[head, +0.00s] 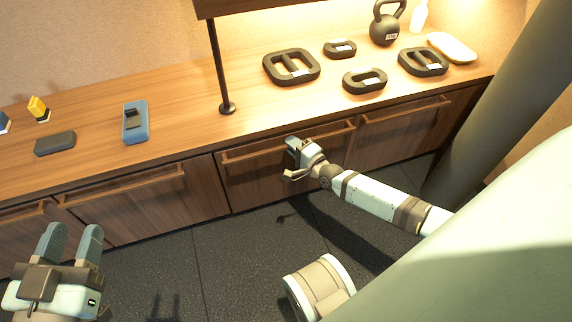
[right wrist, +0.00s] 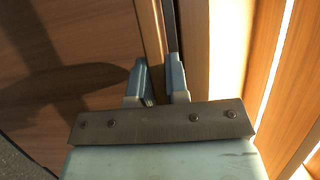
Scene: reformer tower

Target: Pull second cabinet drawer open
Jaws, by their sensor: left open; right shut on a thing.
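The wooden cabinet has a row of drawers under its top. My right gripper (head: 292,158) is at the front of the drawer (head: 250,185) second from the right, shut on its long wooden handle (head: 325,137). In the right wrist view, the fingers (right wrist: 160,82) sit on both sides of the handle (right wrist: 152,38), which runs up between them. This drawer front looks about flush with its neighbours. My left gripper (head: 70,240) is open and empty at the lower left, above the floor and apart from the cabinet.
On the cabinet top (head: 185,125) are a blue device (head: 135,122), a dark block (head: 55,143), several black weights (head: 291,67), and a kettlebell (head: 385,27). A black post (head: 219,65) holds a shelf.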

